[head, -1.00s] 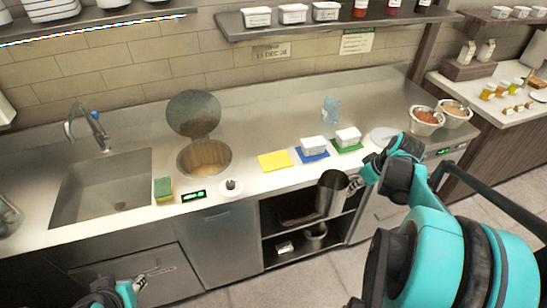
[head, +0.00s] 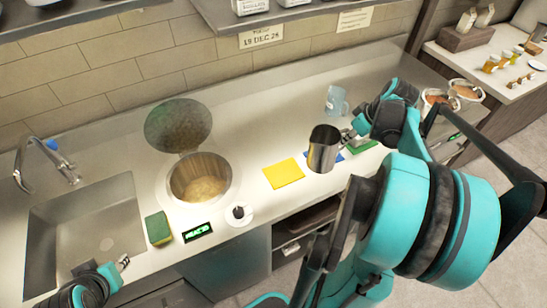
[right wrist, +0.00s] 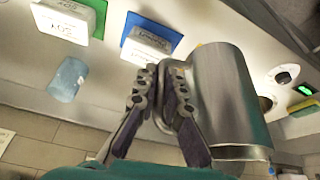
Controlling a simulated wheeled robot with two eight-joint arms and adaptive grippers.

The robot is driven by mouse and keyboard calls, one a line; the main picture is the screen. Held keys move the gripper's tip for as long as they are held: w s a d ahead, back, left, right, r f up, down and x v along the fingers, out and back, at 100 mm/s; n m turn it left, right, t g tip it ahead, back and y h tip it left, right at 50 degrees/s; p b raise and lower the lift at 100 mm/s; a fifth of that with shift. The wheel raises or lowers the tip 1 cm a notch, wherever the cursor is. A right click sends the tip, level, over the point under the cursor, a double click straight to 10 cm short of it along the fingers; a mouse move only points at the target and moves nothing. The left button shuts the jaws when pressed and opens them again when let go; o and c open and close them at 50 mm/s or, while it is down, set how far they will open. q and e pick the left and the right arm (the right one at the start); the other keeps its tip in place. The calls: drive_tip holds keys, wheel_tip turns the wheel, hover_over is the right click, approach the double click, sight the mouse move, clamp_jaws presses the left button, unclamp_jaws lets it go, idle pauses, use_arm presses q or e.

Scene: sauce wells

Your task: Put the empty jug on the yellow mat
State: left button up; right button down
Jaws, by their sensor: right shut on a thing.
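A metal jug (head: 323,150) is held upright by my right gripper (head: 347,136), which is shut on its handle side. In the head view its open mouth looks dark and its contents cannot be made out. The right wrist view shows the jug (right wrist: 232,95) close beside the shut fingers (right wrist: 165,90). The yellow mat (head: 284,173) lies bare on the counter, just left of the jug. The jug covers part of the blue mat (head: 339,156). My left gripper (head: 122,263) is at the lower left near the sink; its fingers are too small to read.
A green mat (head: 364,147) lies right of the blue one; the wrist view shows white tubs on both. A bluish clear jug (head: 336,101) stands behind.

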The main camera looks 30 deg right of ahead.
drive_tip(key=shift+w+a+f+b, duration=0.85)
drive_tip(key=shift+w+a+f, duration=0.3)
drive_tip(key=shift+w+f, duration=0.6)
drive_tip(key=shift+w+a+f+b, duration=0.85)
drive_tip(key=shift+w+a+f, duration=0.25)
drive_tip(key=shift+w+f, duration=0.6)
drive_tip(key=shift+w+a+f+b, duration=0.85)
drive_tip(key=shift+w+a+f, duration=0.45)
drive_tip(key=shift+f, duration=0.75)
drive_tip(key=shift+d, duration=0.15)
drive_tip(key=shift+f, duration=0.15)
drive_tip(key=c, duration=1.6)
unclamp_jaws()
